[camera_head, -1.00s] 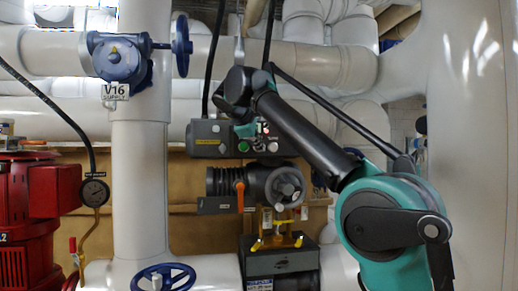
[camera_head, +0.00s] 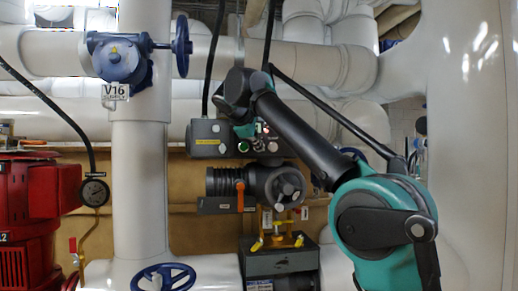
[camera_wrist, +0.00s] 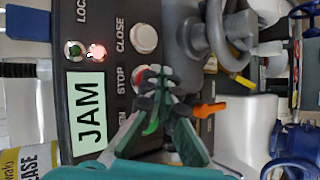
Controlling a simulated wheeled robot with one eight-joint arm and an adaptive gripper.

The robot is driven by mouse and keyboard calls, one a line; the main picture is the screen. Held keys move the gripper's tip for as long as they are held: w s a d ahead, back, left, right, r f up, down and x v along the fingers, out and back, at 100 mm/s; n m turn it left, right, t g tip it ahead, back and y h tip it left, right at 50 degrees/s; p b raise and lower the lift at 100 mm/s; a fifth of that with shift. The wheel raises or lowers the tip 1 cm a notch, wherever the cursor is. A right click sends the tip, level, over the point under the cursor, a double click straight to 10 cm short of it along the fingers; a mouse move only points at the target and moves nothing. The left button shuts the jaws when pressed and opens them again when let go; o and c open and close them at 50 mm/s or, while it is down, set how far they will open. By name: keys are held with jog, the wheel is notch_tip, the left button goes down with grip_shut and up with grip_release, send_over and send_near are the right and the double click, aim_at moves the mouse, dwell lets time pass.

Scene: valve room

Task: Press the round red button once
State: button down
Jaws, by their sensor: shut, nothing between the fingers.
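The round red button (camera_wrist: 139,73) by the STOP label shows as a small red patch in the wrist view, mostly covered by my fingertips. My gripper (camera_wrist: 153,88) is shut and empty, with its tips over or right at the button. I cannot tell whether they touch it. The grey control box (camera_head: 206,128) carries the button in the head view. There my gripper (camera_head: 246,131) is in front of the box, and the red button is not clearly visible.
A white CLOSE button (camera_wrist: 144,39) sits beside the STOP button. A lit red lamp (camera_wrist: 96,53), a green lamp (camera_wrist: 74,48) and a JAM label (camera_wrist: 87,112) are on the same panel. An orange lever (camera_head: 240,196) and valve body lie below the box.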

jog(key=shift+w+a, duration=0.1)
jog(key=shift+w, duration=0.25)
dwell(0.4)
jog(key=shift+s, duration=0.15)
jog(key=shift+s+d, duration=0.25)
jog(key=shift+s, duration=0.4)
jog(key=shift+s, duration=0.15)
jog(key=shift+s+d, duration=0.25)
jog(key=shift+s, duration=0.5)
jog(key=shift+s+d, duration=0.2)
jog(key=shift+s, duration=0.6)
jog(key=shift+s+d, duration=0.25)
jog(key=shift+s, duration=0.5)
